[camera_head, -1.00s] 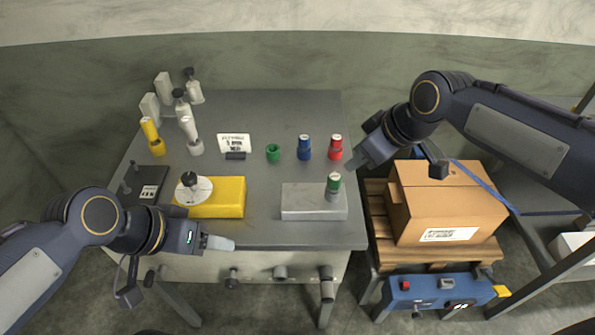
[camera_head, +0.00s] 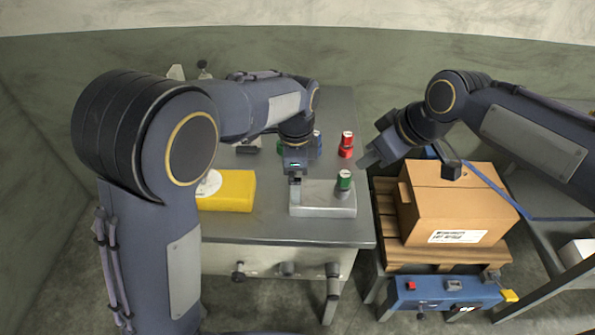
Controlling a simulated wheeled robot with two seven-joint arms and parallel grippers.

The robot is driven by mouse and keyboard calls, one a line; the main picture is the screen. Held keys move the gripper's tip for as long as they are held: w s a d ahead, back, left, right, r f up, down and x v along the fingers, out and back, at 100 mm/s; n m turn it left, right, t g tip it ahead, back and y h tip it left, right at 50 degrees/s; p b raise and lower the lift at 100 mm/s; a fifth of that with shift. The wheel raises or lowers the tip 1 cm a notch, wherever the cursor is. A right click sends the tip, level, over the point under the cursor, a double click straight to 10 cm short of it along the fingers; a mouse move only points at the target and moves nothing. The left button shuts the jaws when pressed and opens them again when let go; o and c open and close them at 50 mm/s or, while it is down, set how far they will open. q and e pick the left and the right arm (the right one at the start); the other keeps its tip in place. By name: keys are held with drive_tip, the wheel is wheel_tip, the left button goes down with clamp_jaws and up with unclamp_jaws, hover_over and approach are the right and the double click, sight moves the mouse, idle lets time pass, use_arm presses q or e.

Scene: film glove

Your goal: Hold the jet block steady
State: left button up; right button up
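The jet block, which I take to be the pale grey block (camera_head: 322,206), lies near the front right of the grey table. A green-capped cylinder (camera_head: 344,181) stands upright on its right part. My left gripper (camera_head: 295,199) points down at the block's left end, its fingers overlapping that end in the picture. I cannot tell whether they touch it, nor how far apart they are. My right gripper (camera_head: 369,160) hangs near the table's right edge, behind and right of the block, apart from it. Its finger gap does not show clearly.
A yellow block (camera_head: 232,191) with a white disc lies left of the grey block. A red-topped piece (camera_head: 346,144) stands behind it; blue and green ones are partly hidden by my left arm. A cardboard box (camera_head: 455,206) sits on a pallet at right.

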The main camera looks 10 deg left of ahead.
sight(323, 194)
use_arm(q)
drive_tip(key=shift+w+d+f, duration=0.1)
drive_tip(key=shift+f, duration=0.2)
wheel_tip(323, 194, down, 7)
drive_tip(key=shift+f, duration=0.15)
drive_tip(key=shift+c, duration=0.4)
drive_tip(key=c, duration=1.2)
